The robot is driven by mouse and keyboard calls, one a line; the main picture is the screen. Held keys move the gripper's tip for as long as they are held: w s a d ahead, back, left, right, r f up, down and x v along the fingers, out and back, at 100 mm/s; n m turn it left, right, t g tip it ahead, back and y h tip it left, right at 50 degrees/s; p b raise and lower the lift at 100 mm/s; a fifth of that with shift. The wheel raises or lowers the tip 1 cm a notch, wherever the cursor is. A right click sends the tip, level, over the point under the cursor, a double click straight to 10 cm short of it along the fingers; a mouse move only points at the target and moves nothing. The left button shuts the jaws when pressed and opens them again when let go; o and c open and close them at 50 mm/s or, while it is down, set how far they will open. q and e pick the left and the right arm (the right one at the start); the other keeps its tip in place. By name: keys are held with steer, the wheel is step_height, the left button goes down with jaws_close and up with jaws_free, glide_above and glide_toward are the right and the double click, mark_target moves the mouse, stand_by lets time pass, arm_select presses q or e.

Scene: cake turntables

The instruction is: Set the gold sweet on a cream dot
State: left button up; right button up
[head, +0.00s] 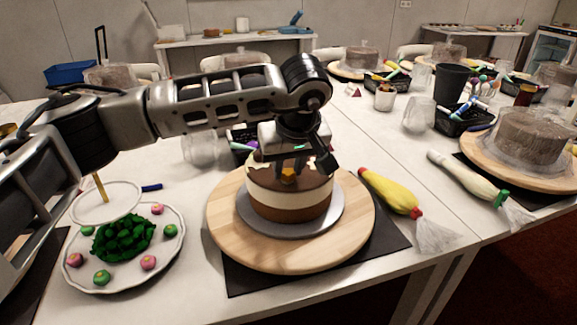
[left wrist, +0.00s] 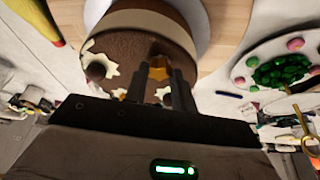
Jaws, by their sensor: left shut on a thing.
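The chocolate and cream layered cake (head: 288,200) stands on a silver board on a round wooden turntable (head: 235,238). Cream dots (left wrist: 98,66) lie around its brown top; one also shows in the head view (head: 259,163). My left gripper (head: 288,166) points down over the cake top and is shut on the gold sweet (left wrist: 159,68). The sweet also shows between the fingertips in the head view (head: 288,174). It is close to the cake top; I cannot tell whether it touches. The fingers partly hide what is under it. My right gripper is not in view.
A white plate (head: 177,232) at left holds pink and green sweets around a green heap. A yellow piping bag (head: 390,192) lies right of the cake, with a pale one (head: 465,178) farther right. A black mat (head: 245,279) lies under the turntable.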

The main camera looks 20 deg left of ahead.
arm_select(q)
steer(key=shift+f, duration=0.25)
steer(key=shift+f, duration=0.1)
steer(key=o, duration=0.9)
steer(key=shift+o, duration=0.2)
steer(key=shift+r, duration=0.3)
steer(key=v, duration=1.1)
steer(key=shift+s+d+r, duration=0.2)
steer(key=shift+s+r, duration=0.05)
steer(key=shift+r, duration=0.05)
